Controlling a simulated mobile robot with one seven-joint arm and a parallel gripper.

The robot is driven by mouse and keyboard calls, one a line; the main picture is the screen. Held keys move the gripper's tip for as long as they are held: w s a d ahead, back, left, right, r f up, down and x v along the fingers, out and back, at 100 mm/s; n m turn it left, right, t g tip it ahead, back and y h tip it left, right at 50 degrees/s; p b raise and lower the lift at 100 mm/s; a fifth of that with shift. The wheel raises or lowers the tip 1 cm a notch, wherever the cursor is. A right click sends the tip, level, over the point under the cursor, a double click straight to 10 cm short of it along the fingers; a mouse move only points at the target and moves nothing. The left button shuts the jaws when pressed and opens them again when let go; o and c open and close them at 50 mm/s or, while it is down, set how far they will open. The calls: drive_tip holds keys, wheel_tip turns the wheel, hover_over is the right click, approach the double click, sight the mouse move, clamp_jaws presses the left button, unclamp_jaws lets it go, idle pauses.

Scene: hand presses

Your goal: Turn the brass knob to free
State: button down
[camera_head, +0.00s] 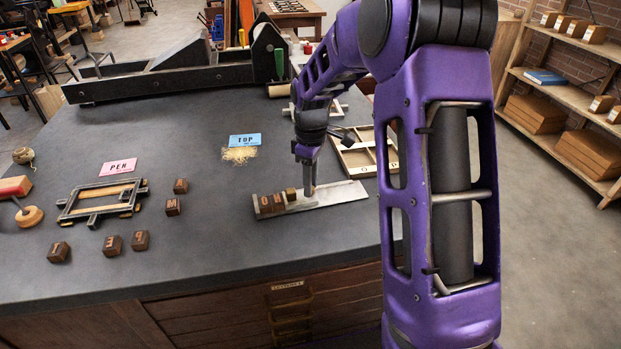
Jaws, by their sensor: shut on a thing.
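A metal composing stick (335,194), a long shallow tray, lies near the front right of the dark bench. Wooden type blocks (271,204) with letters stand in its left end. A small brass-coloured piece (291,193) stands right of them; I cannot tell if it is part of the knob. My gripper (308,190) points straight down onto the stick, just right of that piece. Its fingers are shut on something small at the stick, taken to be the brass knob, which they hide. The knob's turn position cannot be seen.
Loose type blocks (113,245) lie front left, near a metal frame (102,199) and a pink PEN card (118,167). A blue TOP card (245,141) lies above straw-like shreds (239,155). A large black press (180,76) fills the back.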

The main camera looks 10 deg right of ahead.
drive_tip(key=shift+r+n+p, duration=0.1)
drive_tip(key=shift+n+p, duration=0.25)
drive_tip(key=shift+n, duration=0.65)
drive_tip(key=c, duration=0.9)
unclamp_jaws()
drive_tip(key=shift+c, duration=0.2)
wheel_tip(320, 180, up, 17)
drive_tip(key=shift+w+r+p, duration=0.15)
drive_tip(key=shift+w+p, duration=0.05)
drive_tip(key=shift+p, duration=0.1)
